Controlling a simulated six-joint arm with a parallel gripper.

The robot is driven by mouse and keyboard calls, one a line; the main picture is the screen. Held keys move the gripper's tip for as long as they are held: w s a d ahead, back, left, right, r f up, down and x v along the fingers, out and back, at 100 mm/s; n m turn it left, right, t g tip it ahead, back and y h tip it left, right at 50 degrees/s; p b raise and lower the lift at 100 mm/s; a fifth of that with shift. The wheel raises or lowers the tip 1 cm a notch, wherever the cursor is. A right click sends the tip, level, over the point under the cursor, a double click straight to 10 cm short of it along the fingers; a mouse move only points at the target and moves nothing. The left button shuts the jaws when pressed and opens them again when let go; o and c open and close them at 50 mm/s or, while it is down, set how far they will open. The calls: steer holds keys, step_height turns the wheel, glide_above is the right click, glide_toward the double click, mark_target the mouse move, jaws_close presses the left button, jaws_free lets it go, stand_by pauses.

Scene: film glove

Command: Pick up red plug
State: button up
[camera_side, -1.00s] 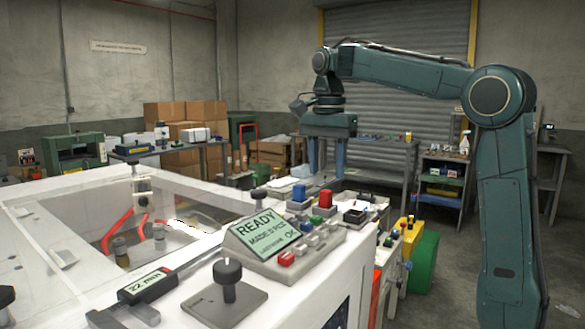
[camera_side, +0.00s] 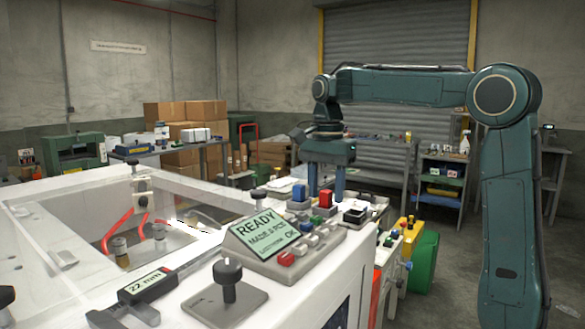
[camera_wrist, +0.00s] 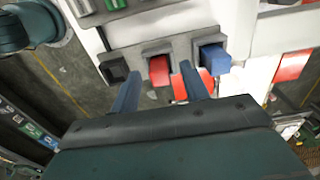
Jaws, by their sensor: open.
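The red plug (camera_side: 325,198) stands upright in a grey block on the white machine's right side, and it also shows in the wrist view (camera_wrist: 159,71). My gripper (camera_side: 326,196) points down with its two blue fingers apart and empty. In the wrist view my gripper (camera_wrist: 161,70) has one finger to each side of the red plug in the picture. I cannot tell whether the fingertips reach down beside it or are still above it. No contact is visible.
A blue plug (camera_wrist: 214,58) sits close to the right finger in the wrist view. A black plug (camera_wrist: 114,70) is to the left. The READY display panel (camera_side: 262,232) and a black knob (camera_side: 228,272) stand nearer the side camera.

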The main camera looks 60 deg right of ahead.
mark_target(326, 191)
jaws_close()
stand_by(0.3)
steer(key=shift+r, duration=0.1)
step_height(326, 191, up, 10)
stand_by(0.9)
stand_by(0.5)
